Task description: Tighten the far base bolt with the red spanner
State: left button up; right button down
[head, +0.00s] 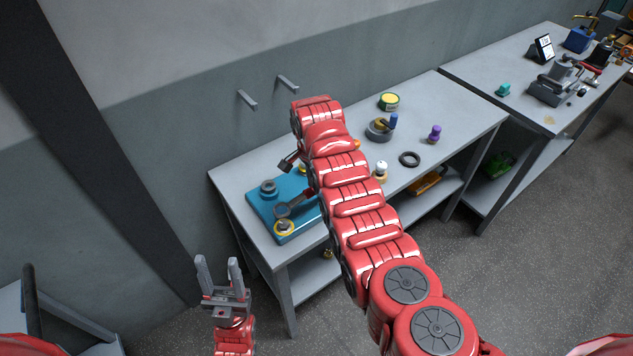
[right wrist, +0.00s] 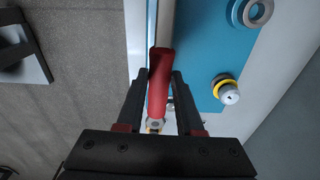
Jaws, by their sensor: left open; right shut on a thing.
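The red spanner shows in the right wrist view as a red handle (right wrist: 158,85), held between the two dark fingers of my right gripper (right wrist: 160,74). Its working end is not clear there. The blue base plate (head: 258,206) lies on the left part of the workbench. A bolt with a yellow ring (right wrist: 228,93), likely the far one, stands on the plate to the right of the handle, apart from it. Another yellow-ringed bolt (head: 284,228) is at the near corner. My right arm hides part of the plate in the head view. My left gripper (head: 218,264) is open and empty, in front of the bench.
A grey ring (head: 268,188) sits on the plate. Two wall pegs (head: 288,84) stick out behind. A second bench stands at right.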

jog(key=shift+f+b, duration=0.7)
jog(key=shift+f, duration=0.1)
jog(key=shift+f+b, duration=1.2)
jog(key=shift+f, duration=0.55)
jog(key=shift+b, duration=0.75)
jog(key=shift+f+b, duration=0.7)
jog(key=shift+f, duration=0.4)
jog(key=c, duration=1.2)
grip_release()
grip_shut()
